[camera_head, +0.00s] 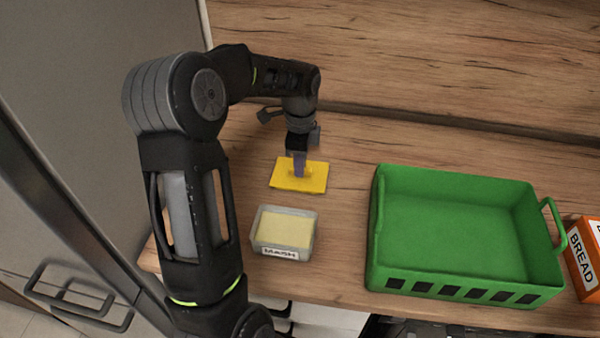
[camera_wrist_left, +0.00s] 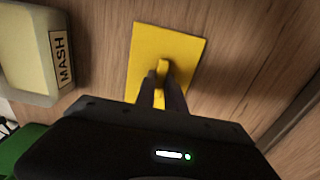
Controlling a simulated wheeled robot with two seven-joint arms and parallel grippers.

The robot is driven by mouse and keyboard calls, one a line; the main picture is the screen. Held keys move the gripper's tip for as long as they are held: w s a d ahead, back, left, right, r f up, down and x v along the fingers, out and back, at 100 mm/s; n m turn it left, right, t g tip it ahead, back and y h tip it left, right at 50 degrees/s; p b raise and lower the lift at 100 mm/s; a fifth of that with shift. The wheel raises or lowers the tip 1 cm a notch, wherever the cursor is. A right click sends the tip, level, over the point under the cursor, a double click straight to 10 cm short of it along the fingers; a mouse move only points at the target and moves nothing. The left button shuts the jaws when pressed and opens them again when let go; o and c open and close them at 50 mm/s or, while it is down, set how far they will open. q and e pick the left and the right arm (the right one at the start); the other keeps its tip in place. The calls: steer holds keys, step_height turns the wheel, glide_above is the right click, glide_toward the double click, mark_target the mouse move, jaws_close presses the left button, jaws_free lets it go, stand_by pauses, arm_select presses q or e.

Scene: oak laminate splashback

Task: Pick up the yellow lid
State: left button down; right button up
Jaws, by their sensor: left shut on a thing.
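The yellow lid (camera_head: 314,181) is a flat rectangle with a raised handle in its middle. It is over the wooden counter, behind the tub; I cannot tell whether it still touches the wood. My left gripper (camera_head: 299,168) points down at it and is shut on its handle. In the left wrist view the fingers (camera_wrist_left: 163,82) close around the handle of the lid (camera_wrist_left: 183,45). The fingers hide part of the lid there. My right gripper is not in view.
A clear tub labelled MASH (camera_head: 284,230), with pale yellow contents, stands just in front of the lid. A large empty green crate (camera_head: 455,180) is to the right. An orange BREAD box (camera_head: 583,260) is at the right edge. A wooden splashback (camera_head: 420,60) rises behind.

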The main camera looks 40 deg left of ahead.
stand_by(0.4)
arm_select(q)
step_height(320, 180, up, 10)
steer(key=b, duration=0.1)
stand_by(0.4)
stand_by(0.5)
